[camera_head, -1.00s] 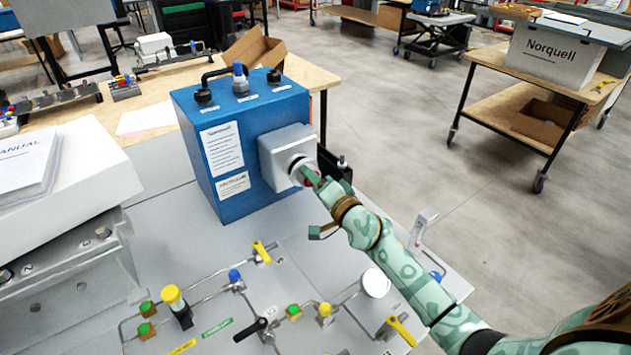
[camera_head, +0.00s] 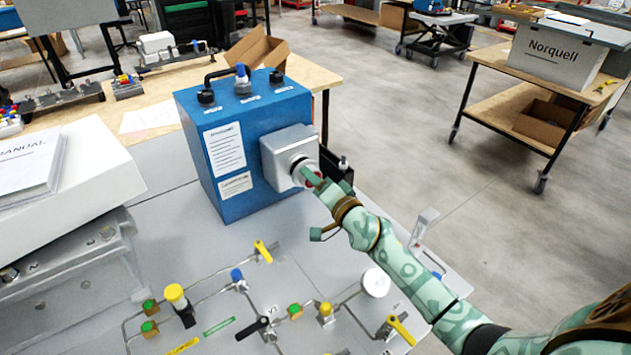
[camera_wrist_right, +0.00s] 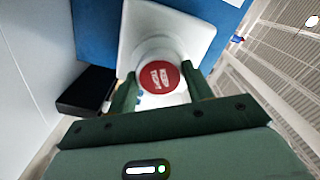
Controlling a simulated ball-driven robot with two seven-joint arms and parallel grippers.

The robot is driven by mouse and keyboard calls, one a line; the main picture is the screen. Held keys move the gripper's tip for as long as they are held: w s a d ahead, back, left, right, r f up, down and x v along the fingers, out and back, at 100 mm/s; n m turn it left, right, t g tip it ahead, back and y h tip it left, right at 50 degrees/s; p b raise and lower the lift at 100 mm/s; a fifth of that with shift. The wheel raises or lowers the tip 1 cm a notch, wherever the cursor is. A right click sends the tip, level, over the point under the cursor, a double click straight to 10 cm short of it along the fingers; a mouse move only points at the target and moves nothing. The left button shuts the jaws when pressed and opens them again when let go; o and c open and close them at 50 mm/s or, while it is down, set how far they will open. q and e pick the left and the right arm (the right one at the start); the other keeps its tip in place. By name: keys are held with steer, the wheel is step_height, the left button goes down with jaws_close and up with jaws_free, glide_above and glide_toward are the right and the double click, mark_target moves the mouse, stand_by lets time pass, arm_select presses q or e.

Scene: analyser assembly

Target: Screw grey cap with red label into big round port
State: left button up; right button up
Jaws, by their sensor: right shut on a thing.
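The blue analyser box (camera_head: 222,190) stands on the grey bench. Its side bears a square light-grey block (camera_head: 282,147) with the big round port, which also shows as a pale square in the right wrist view (camera_wrist_right: 190,30). The grey cap with the red label (camera_wrist_right: 160,77) sits at the port, its red face towards my wrist camera. My right gripper (camera_head: 314,180) is shut on the cap, one finger on each side of it. The cap appears in line with the port; how deep it sits is hidden. My left gripper is not in view.
Pipes and valves with yellow, green and blue parts (camera_head: 175,295) cover the bench in front. A black block (camera_wrist_right: 86,90) is beside the gripper. A white box with a manual (camera_head: 95,180) stands at left. Open floor lies at right.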

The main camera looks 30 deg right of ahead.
steer(key=shift+r+p, duration=0.15)
steer(key=shift+p, duration=0.25)
stand_by(0.3)
steer(key=shift+w+a, duration=0.1)
steer(key=shift+w, duration=0.55)
stand_by(1.1)
